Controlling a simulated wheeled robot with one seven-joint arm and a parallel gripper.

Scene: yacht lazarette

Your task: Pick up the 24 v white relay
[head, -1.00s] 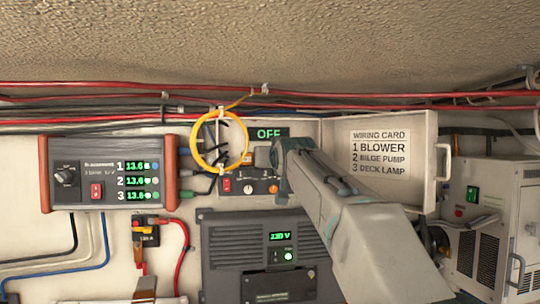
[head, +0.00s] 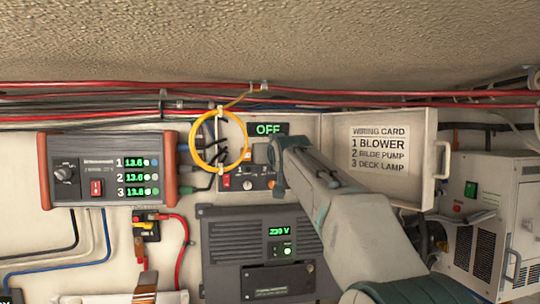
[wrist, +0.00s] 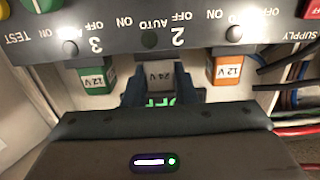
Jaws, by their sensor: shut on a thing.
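The 24 V relay (wrist: 159,74), a pale grey-white block with a "24 V" label, shows upside down in the wrist view, at the middle slot marked 2. My gripper (wrist: 162,90) is shut on it, with one dark finger on each side. The relay sits up against the panel; whether it is still seated cannot be told. In the head view my gripper (head: 272,160) is at the small control panel (head: 236,183) and hides the relay.
A green 12 V relay (wrist: 97,78) and an orange 12 V relay (wrist: 225,70) flank my fingers closely. A yellow cable loop (head: 196,152) hangs left of my gripper. The open cover with a wiring card (head: 379,150) is to the right.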

